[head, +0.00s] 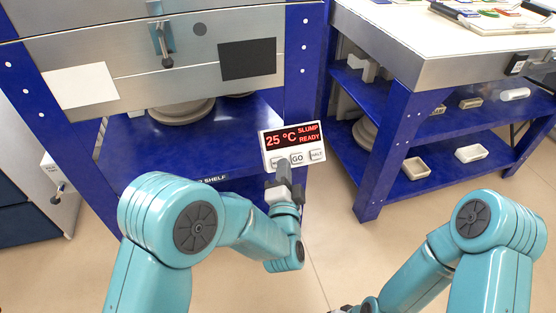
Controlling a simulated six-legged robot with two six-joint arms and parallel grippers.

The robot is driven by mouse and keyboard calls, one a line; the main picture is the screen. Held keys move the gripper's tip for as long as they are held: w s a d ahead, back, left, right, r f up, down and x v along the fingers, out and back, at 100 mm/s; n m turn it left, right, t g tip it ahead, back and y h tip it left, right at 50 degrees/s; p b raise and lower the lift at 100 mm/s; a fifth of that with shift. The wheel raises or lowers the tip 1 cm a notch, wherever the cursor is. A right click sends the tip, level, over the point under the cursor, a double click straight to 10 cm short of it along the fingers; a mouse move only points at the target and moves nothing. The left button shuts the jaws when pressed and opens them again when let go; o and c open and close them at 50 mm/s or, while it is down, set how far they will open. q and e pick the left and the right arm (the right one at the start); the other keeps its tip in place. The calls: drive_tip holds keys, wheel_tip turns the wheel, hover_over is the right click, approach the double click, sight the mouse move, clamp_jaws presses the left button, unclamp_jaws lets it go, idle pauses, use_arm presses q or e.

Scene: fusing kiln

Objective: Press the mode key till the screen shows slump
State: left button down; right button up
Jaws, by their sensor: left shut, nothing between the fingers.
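The control panel (292,146) is a small white box on the front of the blue stand. Its screen (292,135) shows red text: 25 °C, SLUMP and READY. Below the screen is a row of keys: the mode key (276,163) at the left, mostly covered by my gripper, then the GO key (297,158) and the HALT key (316,155). My left gripper (283,170) is shut and empty, its tips at or just in front of the mode key. I cannot tell whether they touch it. My right gripper is not clearly visible; only its arm shows at lower right.
The kiln's steel front (150,75) with a latch (163,45) stands above the blue shelf (180,145), which holds round pale discs. At right, a white-topped bench (420,50) has blue shelves with pale dishes (416,167). Bare floor lies between them.

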use_arm(q)
drive_tip(key=shift+s+d+r+p, duration=0.2)
drive_tip(key=shift+s+r, duration=0.25)
drive_tip(key=shift+s, duration=0.05)
drive_tip(key=shift+s+d+r+p, duration=0.15)
drive_tip(key=shift+s+r, duration=0.25)
drive_tip(key=shift+s, duration=0.1)
idle(1.0)
